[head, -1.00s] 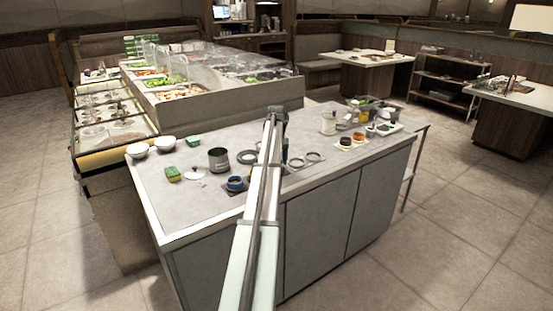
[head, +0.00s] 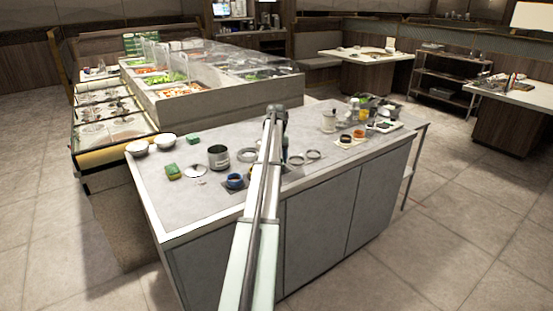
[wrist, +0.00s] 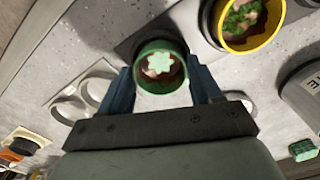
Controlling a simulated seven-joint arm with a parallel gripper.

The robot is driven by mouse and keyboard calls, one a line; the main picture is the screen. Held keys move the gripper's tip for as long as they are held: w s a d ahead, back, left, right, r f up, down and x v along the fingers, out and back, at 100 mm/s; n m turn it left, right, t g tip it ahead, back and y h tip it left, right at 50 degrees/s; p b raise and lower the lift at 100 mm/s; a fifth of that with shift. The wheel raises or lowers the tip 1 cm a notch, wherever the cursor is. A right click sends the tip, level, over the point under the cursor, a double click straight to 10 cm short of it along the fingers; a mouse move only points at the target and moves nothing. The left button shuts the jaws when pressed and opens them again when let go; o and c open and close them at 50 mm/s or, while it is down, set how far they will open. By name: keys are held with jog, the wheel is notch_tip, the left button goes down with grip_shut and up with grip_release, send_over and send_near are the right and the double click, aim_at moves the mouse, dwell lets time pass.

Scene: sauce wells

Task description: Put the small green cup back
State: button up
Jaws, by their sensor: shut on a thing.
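The small green cup (wrist: 138,77) is between the two blue fingers of my gripper (wrist: 163,82) in the wrist view. Its green rim faces the camera, and a pale star shape and brownish contents show inside. My gripper is shut on it. A dark plate (wrist: 128,46) shows behind and beside the cup; I cannot tell whether the cup touches it. A yellow-rimmed cup (wrist: 224,38) with green bits stands up and to the right. In the head view my arm hides the green cup and most of my gripper.
Two pale rings (head: 313,155) lie right of my arm on the counter (head: 215,210). Small pots on a white board (head: 347,142) are farther right. The left front counter is clear.

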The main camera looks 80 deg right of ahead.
jog(key=shift+f, duration=0.25)
jog(key=o, duration=1.1)
jog(key=shift+r, duration=0.1)
jog(key=shift+r, duration=3.9)
